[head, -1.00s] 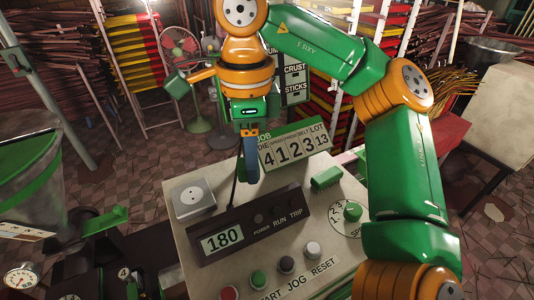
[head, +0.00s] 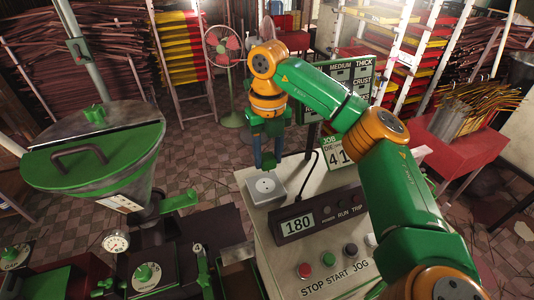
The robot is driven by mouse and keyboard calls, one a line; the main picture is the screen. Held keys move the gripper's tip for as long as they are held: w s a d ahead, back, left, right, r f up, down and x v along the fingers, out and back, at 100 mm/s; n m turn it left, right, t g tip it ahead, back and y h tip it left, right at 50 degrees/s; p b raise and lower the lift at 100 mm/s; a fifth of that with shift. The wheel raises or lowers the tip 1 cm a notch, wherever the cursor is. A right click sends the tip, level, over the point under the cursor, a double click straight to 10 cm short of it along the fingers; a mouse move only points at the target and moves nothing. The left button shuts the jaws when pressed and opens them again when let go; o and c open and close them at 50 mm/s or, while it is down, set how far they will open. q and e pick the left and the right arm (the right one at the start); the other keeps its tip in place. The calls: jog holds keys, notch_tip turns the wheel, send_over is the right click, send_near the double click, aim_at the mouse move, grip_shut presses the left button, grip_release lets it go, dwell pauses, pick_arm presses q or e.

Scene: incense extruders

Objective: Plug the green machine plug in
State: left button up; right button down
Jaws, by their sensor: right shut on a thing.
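My right gripper (head: 267,165) reaches down from the back, its blue fingers close above the far edge of a pale grey socket box (head: 279,194). The socket box sits on the back left corner of the cream control console and has a round socket in its top. I cannot tell whether the gripper touches the box. My left gripper is not in view.
The console has a display reading 180 (head: 298,225) and several buttons. A job board (head: 340,152) stands behind it, partly covered by my right arm. A green-lidded hopper machine (head: 92,150) stands at left. Racks and a fan (head: 222,47) are behind.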

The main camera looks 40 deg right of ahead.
aim_at(266, 187)
jog(key=shift+a+f+b, duration=0.35)
jog(key=shift+f, duration=0.25)
notch_tip(266, 187, down, 4)
jog(key=b, duration=0.2)
jog(key=shift+d+r+b, duration=0.15)
jog(key=shift+r+b, duration=0.05)
jog(key=shift+b, duration=0.2)
jog(key=shift+f+b, duration=0.4)
jog(key=shift+r+p, duration=0.1)
jog(key=shift+p, duration=0.45)
dwell(0.6)
jog(key=shift+f+b, duration=0.5)
jog(key=shift+f, duration=0.2)
jog(key=shift+c, duration=1.7)
grip_release()
jog(key=shift+r, duration=0.1)
